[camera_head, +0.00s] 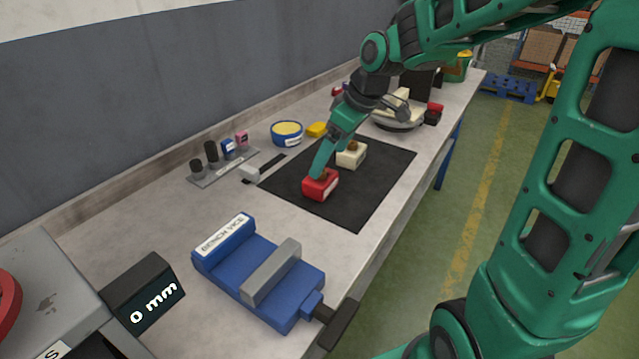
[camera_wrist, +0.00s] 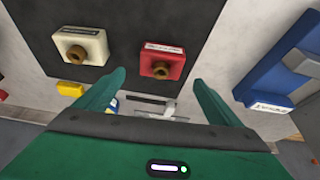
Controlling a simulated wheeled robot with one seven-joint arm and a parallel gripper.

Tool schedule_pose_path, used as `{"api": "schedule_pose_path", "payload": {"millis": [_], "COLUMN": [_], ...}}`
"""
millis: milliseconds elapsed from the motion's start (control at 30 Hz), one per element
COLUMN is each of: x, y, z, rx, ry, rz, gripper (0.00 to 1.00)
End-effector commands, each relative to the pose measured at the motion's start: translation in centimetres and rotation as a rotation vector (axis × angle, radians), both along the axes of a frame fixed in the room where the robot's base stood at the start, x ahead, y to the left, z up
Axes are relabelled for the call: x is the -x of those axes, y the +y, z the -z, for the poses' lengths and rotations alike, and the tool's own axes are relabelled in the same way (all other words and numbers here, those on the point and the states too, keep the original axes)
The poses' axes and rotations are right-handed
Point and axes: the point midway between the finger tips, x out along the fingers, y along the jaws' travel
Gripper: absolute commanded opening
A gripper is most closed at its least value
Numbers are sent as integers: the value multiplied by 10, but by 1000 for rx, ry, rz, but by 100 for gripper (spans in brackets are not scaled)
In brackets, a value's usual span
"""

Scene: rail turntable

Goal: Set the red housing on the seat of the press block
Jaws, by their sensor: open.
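The red housing (camera_head: 320,187) sits on the black mat, with a label on one face. In the wrist view the red housing (camera_wrist: 172,66) shows a brass-coloured round boss, and it lies just beyond the fingertips, in line with the gap between them. My gripper (camera_wrist: 158,80) is open and empty. In the head view my gripper (camera_head: 319,168) reaches down at the red housing and hides part of its top; I cannot tell whether they touch. I cannot clearly identify the press block or its seat; a grey machine (camera_head: 45,285) with a red part is cut off at lower left.
A cream housing (camera_head: 351,156) stands on the black mat (camera_head: 375,185), close beside the red one. A blue bench vice (camera_head: 232,262) and a "0 mm" display (camera_head: 150,295) stand nearer. A round turntable-like stand (camera_head: 398,124) is farther back. Bare bench lies between mat and vice.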

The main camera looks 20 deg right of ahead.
Motion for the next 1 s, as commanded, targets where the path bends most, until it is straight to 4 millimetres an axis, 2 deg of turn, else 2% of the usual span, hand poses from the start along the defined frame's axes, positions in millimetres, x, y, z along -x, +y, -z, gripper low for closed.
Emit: {"api": "schedule_pose_path", "payload": {"millis": [100, 367, 633, 800, 1000], "x": [-4, -9, -19, -22, -22], "y": [4, 8, 18, 21, 21], "z": [16, 32, 66, 74, 74], "rx": [0, 1, 1, 1, 1], "ry": [4, 3, 4, 2, 1], "rz": [1, 3, 1, 2, 2], "gripper": [88, 88, 88, 88, 88]}}
